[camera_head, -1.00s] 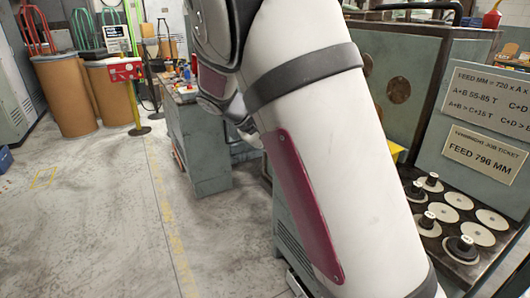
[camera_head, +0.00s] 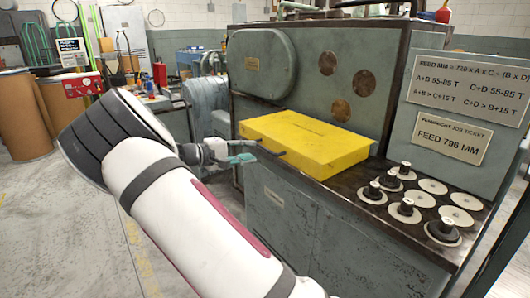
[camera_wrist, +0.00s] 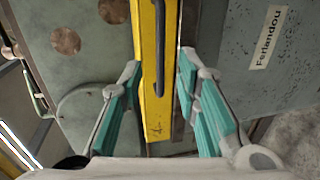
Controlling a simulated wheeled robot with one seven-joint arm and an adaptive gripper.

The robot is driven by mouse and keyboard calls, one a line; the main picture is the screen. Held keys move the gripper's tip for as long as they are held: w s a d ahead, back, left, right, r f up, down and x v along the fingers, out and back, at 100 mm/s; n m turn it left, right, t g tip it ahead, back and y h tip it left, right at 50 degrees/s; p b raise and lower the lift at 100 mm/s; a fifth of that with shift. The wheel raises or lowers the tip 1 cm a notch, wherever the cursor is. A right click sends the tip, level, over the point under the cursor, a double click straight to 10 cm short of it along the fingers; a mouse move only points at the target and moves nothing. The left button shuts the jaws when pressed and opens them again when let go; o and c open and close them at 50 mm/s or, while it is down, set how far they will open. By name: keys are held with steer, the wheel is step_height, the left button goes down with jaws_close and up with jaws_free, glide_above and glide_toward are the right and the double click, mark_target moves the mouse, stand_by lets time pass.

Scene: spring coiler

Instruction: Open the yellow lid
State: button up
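The yellow lid (camera_head: 310,140) is a flat box-like cover on the machine's worktop in the head view, and it looks closed. A dark handle (camera_head: 270,149) sits on its front face. In the wrist view the lid (camera_wrist: 150,100) is an upright yellow strip with the dark handle (camera_wrist: 160,45) on it. My gripper (camera_head: 243,151) is at the lid's left front corner. In the wrist view my gripper (camera_wrist: 158,75) is open, with its teal fingers on either side of the lid's edge. Nothing is seen clamped; whether a finger touches the lid cannot be told.
Several black knobbed gears (camera_head: 405,210) and pale discs (camera_head: 432,186) lie on the worktop right of the lid. Plates (camera_head: 454,136) hang on the panel behind. The machine's tall grey-green body (camera_head: 390,60) stands behind the lid. Open floor (camera_head: 60,230) lies at the left.

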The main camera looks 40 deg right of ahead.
mark_target(264, 149)
steer(key=b+x, duration=0.1)
steer(key=x, duration=0.6)
steer(key=shift+d+f, duration=0.1)
steer(key=shift+d, duration=0.25)
jaws_close()
